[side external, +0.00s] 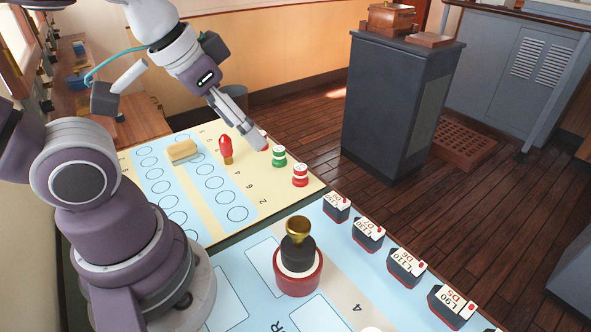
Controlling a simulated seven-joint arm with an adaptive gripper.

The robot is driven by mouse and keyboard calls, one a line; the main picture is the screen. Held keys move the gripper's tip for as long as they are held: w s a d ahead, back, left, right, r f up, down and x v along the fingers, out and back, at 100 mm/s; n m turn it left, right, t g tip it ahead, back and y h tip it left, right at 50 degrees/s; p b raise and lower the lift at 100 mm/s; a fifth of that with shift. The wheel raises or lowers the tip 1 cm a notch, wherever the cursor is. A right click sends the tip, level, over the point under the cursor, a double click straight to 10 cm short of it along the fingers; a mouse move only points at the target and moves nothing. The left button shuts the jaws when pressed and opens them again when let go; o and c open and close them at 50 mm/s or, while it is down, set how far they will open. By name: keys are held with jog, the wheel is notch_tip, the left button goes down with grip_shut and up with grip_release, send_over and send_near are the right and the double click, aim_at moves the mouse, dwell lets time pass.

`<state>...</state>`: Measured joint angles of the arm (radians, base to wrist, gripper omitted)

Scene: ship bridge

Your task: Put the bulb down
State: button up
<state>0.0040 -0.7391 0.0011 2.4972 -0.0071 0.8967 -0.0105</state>
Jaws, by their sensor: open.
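A red bulb (226,147) with a brass-coloured base is upright on the cream strip of the far board (311,183). My gripper (256,143) is open and points down to the right of the bulb. A small gap shows between the bulb and the gripper in this view. I see nothing held in the gripper. One finger largely hides the other, and the fingers partly cover a red and white spool behind them.
A green and white spool (279,157) and a red and white spool (300,175) stand along the board's right edge. A tan block (183,151) lies left of the bulb. The nearer board holds a red pot with a brass-topped black piece (298,270) and several labelled black blocks.

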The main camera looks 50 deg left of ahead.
jog(key=w+a+f+n+g+y, duration=0.2)
jog(key=w+a+f+n+g, duration=0.1)
jog(key=f+n, duration=0.3)
jog(key=n+g+y, duration=0.3)
jog(key=n+y, duration=0.8)
send_near(227, 142)
jog(key=shift+f, duration=0.9)
jog(key=shift+a+n+y, duration=0.2)
jog(key=shift+n+y, duration=0.1)
jog(key=shift+a+f, duration=0.1)
jog(key=shift+a, duration=0.1)
jog(key=x, duration=1)
jog(key=shift+a+r, duration=0.2)
jog(key=shift+r, duration=0.1)
jog(key=c, duration=1)
jog(key=shift+r, duration=0.1)
